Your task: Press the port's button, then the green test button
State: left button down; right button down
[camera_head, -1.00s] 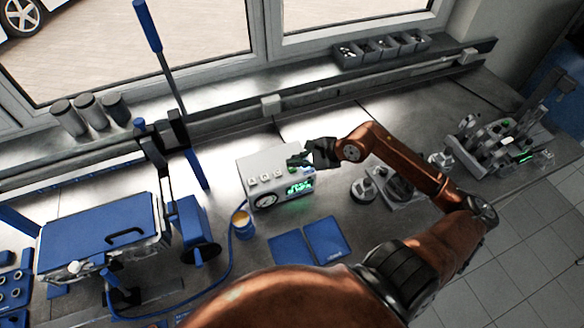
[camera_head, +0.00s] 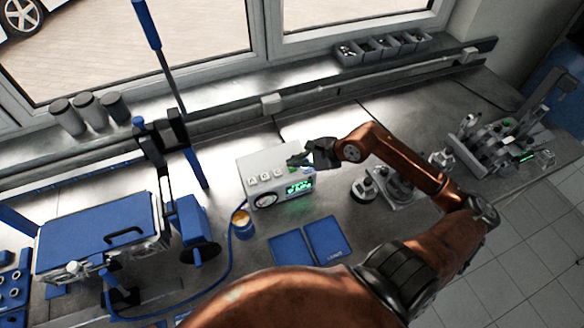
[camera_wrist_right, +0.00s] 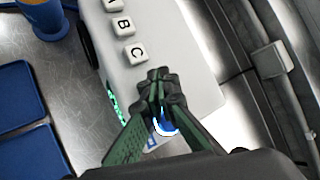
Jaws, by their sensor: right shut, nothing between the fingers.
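A pale test box (camera_head: 262,160) stands on the bench, with white lettered buttons (camera_head: 265,177) on top and a lit green display (camera_head: 299,188) on its front. In the right wrist view, the B button (camera_wrist_right: 123,26) and C button (camera_wrist_right: 134,53) show clearly. My right gripper (camera_head: 294,161) is shut and empty over the box's right part, and its fingertips show past the C button in the wrist view (camera_wrist_right: 159,80). A blue-white lit round spot (camera_wrist_right: 168,131) is partly hidden by the fingers. I cannot tell whether the fingertips touch the box. My left gripper is out of view.
A blue cup (camera_head: 242,226) with orange contents stands close to the box's left front. Blue pads (camera_head: 327,239) lie in front. Metal parts (camera_head: 362,190) stand to the right, under my right arm. A blue-lidded case (camera_head: 95,235) is at left. A rail (camera_head: 330,92) runs behind.

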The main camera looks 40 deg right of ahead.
jog(key=shift+f+b, duration=0.55)
jog(key=shift+f, duration=0.15)
dwell(0.7)
jog(key=shift+r, duration=0.1)
jog(key=shift+r+p, duration=0.5)
jog(key=shift+r, duration=0.4)
jog(key=shift+r+p, duration=1.35)
jog(key=shift+r, duration=1.2)
jog(key=shift+f, duration=0.1)
